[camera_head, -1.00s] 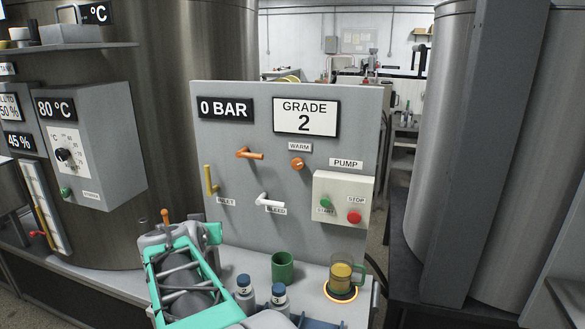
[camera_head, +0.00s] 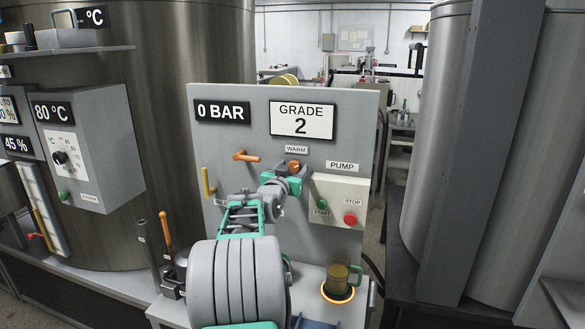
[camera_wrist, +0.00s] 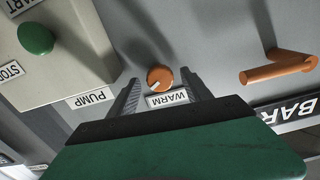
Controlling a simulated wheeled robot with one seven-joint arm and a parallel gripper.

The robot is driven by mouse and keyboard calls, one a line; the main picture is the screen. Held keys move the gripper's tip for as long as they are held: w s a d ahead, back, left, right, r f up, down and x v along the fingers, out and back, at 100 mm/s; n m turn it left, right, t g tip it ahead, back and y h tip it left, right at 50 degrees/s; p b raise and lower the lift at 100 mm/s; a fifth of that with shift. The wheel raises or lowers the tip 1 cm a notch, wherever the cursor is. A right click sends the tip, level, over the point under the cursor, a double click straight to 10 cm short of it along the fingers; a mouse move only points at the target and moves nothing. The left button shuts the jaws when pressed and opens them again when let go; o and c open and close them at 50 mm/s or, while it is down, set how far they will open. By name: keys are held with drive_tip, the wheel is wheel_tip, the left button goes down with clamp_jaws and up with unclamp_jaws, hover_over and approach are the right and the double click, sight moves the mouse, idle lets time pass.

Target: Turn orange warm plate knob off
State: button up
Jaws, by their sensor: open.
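The orange warm knob (camera_head: 294,165) is on the grey panel (camera_head: 230,145), just under the WARM label (camera_head: 297,149). In the wrist view the round knob (camera_wrist: 160,78) shows a pale pointer mark, and the picture is turned upside down. My gripper (camera_wrist: 159,80) is open, with one finger on each side of the knob. I cannot tell whether either finger touches it. In the head view my gripper (camera_head: 291,173) is up at the panel and covers part of the knob. The warm plate (camera_head: 337,294) has a glowing orange ring, and a glass mug (camera_head: 338,280) of amber liquid stands on it.
The pump box (camera_head: 338,190) with its green and red buttons is close to the right of my gripper. An orange lever (camera_head: 247,156) sticks out to the left.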

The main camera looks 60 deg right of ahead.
clamp_jaws()
idle(0.5)
drive_tip(key=shift+f, duration=0.1)
drive_tip(key=n+b, duration=0.2)
drive_tip(key=shift+f+n, duration=0.1)
drive_tip(key=shift+n, duration=0.3)
drive_tip(key=n+b, duration=0.1)
drive_tip(key=n, duration=0.1)
drive_tip(key=shift+n+b, duration=0.3)
drive_tip(key=shift+b, duration=0.1)
drive_tip(key=n+b, duration=0.1)
drive_tip(key=n, duration=0.2)
drive_tip(key=shift+w+n, duration=0.1)
drive_tip(key=shift+n, duration=1.7)
drive_tip(key=shift+b, duration=0.3)
